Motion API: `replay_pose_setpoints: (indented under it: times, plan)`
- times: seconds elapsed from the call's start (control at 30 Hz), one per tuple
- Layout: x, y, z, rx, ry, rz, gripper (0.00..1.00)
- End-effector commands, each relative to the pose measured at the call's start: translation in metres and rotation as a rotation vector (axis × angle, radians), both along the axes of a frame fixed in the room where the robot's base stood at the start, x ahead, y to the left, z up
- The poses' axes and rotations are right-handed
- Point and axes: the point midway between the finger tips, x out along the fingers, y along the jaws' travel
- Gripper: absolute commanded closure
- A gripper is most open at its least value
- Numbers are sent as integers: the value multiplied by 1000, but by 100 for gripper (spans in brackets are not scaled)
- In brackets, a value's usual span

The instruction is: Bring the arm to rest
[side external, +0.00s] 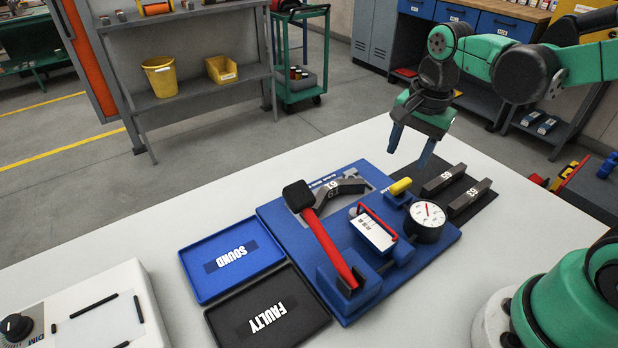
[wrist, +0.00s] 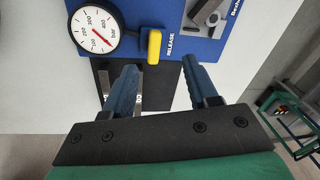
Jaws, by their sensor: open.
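My gripper (side external: 411,150) hangs above the table past the far right side of the blue test fixture (side external: 283,238), fingers pointing down. In the wrist view its two blue fingers (wrist: 160,72) are apart, with nothing held between them. A curved grey piece marked 61 (side external: 338,192) lies on the fixture. Two grey bars, the far one (side external: 443,180) and the near one marked 63 (side external: 470,196), lie on a black mat (side external: 484,207); the gripper is apart from them. In the wrist view the left finger partly hides the mat area.
The fixture has a black-headed red lever (side external: 325,240), a dial gauge (side external: 427,221) and a yellow release knob (side external: 401,186). Empty SOUND (side external: 205,287) and FAULTY (side external: 222,330) trays lie beside it. A light box (side external: 140,285) stands front left. The white tabletop's far left is clear.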

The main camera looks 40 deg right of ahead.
Motion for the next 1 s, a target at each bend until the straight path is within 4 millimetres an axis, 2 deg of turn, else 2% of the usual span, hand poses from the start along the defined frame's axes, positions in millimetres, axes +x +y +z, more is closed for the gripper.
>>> replay_pose_setpoints:
  times: [0.2, 0.3, 0.4, 0.57, 1.0]
  plan:
    - [-14, 24, 20, -181, -243, 657, 47]
    - [-18, 32, 24, -288, -327, 903, 47]
    - [-21, 38, 26, -379, -383, 1073, 47]
    - [-22, 41, 28, -448, -415, 1187, 47]
    - [-22, 41, 28, -450, -416, 1193, 47]
